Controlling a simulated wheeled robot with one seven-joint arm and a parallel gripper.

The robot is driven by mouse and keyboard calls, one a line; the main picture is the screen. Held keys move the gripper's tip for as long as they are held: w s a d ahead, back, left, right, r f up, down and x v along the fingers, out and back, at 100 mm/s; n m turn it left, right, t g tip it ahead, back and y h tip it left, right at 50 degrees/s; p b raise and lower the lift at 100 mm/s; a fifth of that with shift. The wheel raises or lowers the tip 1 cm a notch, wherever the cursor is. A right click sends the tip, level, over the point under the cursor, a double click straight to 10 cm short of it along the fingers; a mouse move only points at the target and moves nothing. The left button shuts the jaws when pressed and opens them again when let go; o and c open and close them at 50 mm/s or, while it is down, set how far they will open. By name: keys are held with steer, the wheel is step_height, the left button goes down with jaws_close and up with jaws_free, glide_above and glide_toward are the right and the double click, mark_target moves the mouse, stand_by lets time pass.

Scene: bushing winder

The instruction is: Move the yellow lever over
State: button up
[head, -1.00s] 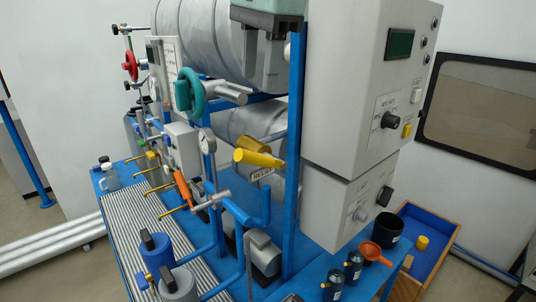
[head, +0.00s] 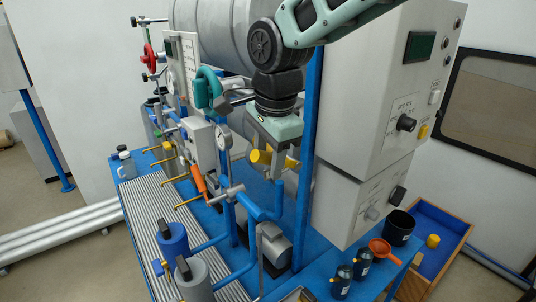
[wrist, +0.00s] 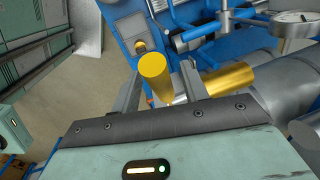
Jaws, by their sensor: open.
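The yellow lever (head: 262,157) is a thick yellow handle on the pipework beside the blue post, partly hidden by my gripper in the head view. I cannot tell whether a finger touches the lever.
The blue post (head: 307,155) and white control cabinet (head: 385,95) stand close to the right of my gripper.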

steer(key=shift+f, duration=0.35)
jaws_close()
steer(key=shift+w+r, duration=0.1)
steer(key=shift+r, duration=0.05)
steer(key=shift+w+d+r+g+y+p, duration=0.25)
steer(key=shift+d+r+g+y+p, duration=0.1)
steer(key=shift+r+g+y+p, duration=0.2)
steer(key=shift+w+d+r+g+y+p, duration=0.2)
steer(key=shift+d+r+g+y+p, duration=0.2)
steer(key=shift+y, duration=0.25)
steer(key=shift+w+d+r+m+g+y+p, duration=0.15)
steer(key=shift+w+d+r+g+y+p, duration=0.35)
steer(key=shift+y, duration=0.45)
steer(key=shift+w+d+r+m+g+y+p, duration=0.2)
steer(key=shift+d+r+g+y, duration=0.35)
steer(key=shift+y, duration=0.4)
steer(key=shift+f, duration=0.1)
jaws_free()
